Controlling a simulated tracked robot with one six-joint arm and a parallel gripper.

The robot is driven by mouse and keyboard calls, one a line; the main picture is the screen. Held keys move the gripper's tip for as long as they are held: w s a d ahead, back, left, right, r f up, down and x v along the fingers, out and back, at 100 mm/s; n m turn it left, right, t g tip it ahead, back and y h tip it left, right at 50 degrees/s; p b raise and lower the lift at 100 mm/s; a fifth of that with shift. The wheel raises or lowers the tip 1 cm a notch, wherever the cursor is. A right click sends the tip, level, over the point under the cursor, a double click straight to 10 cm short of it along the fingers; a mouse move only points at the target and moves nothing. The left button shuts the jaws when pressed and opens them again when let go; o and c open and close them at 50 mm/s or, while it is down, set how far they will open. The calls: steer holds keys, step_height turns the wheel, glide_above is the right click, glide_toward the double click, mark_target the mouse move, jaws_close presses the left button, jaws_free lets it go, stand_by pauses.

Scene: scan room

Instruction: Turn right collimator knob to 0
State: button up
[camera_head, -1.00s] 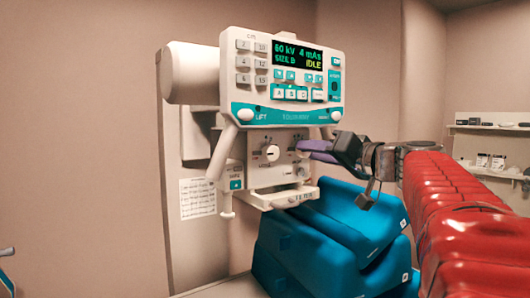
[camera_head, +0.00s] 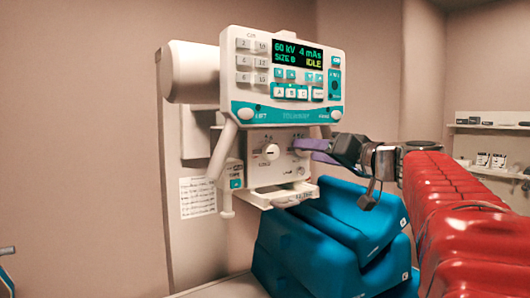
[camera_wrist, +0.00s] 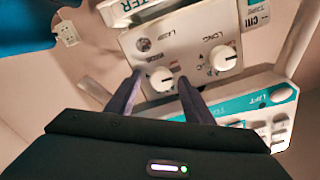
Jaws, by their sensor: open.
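The white collimator panel (camera_head: 259,172) hangs below the control console. Its right knob (camera_wrist: 162,79) is a round white dial; in the wrist view it sits between the tips of my two dark purple fingers. My gripper (camera_wrist: 160,83) is open, with one finger on each side of that knob. I cannot tell whether either finger touches it. In the head view my gripper (camera_head: 300,147) reaches in from the right and partly covers the right knob. The left knob (camera_head: 271,152), beside the word LONG in the wrist view (camera_wrist: 222,57), is free. The right knob's scale is too small to read.
The control console (camera_head: 288,80) sits just above the panel, its display reading 60 kV, 4 mAs, IDLE. A handle (camera_head: 222,152) slants down at the panel's left. Blue cushions (camera_head: 335,235) are stacked below my gripper. A shelf (camera_head: 492,126) stands far right.

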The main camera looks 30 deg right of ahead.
steer(key=shift+s, duration=0.1)
steer(key=s+d, duration=0.2)
steer(key=s, duration=1.1)
steer(key=shift+s, duration=0.25)
